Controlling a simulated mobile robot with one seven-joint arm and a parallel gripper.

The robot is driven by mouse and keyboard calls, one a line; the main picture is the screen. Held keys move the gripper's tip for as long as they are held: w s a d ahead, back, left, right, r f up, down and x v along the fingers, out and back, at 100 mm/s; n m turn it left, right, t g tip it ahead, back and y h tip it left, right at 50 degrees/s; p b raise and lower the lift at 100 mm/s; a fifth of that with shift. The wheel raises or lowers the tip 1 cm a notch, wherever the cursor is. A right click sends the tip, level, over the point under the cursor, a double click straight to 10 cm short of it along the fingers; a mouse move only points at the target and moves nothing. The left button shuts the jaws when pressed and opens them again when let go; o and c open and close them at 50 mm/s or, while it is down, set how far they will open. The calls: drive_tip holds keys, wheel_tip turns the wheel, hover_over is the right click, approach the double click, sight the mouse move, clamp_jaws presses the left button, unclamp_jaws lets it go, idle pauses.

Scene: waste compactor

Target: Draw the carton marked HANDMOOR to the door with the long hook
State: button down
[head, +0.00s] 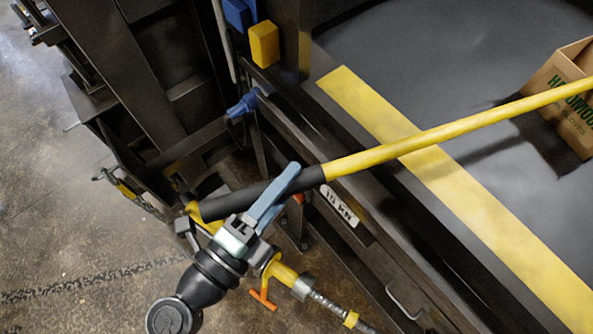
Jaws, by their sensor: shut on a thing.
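My gripper (257,212) is shut on the black grip of the long hook (400,148), left of the compactor's sill. The hook's yellow pole slants up and to the right over the sill and chamber floor. Its far end lies beyond the right edge, so the hook tip is out of view. The brown carton (568,78) has green lettering, partly covered by the pole, and stands on the grey chamber floor at the upper right. The right edge cuts it off. I cannot tell whether the hook touches it.
A yellow stripe (425,165) runs along the chamber floor just inside the dark sill, which bears a "10 kN" plate (337,206). The open door's dark frame (120,75) stands at the upper left. A yellow fitting with a hose (285,275) is close below my gripper.

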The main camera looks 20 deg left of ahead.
drive_tip(key=s+a, duration=0.5)
drive_tip(key=s, duration=0.3)
drive_tip(key=s+a+b, duration=0.1)
drive_tip(key=s+a, duration=0.4)
drive_tip(key=s, duration=0.4)
drive_tip(key=shift+s+a, duration=0.3)
drive_tip(key=shift+a, duration=0.05)
idle(1.1)
drive_tip(key=shift+r, duration=0.15)
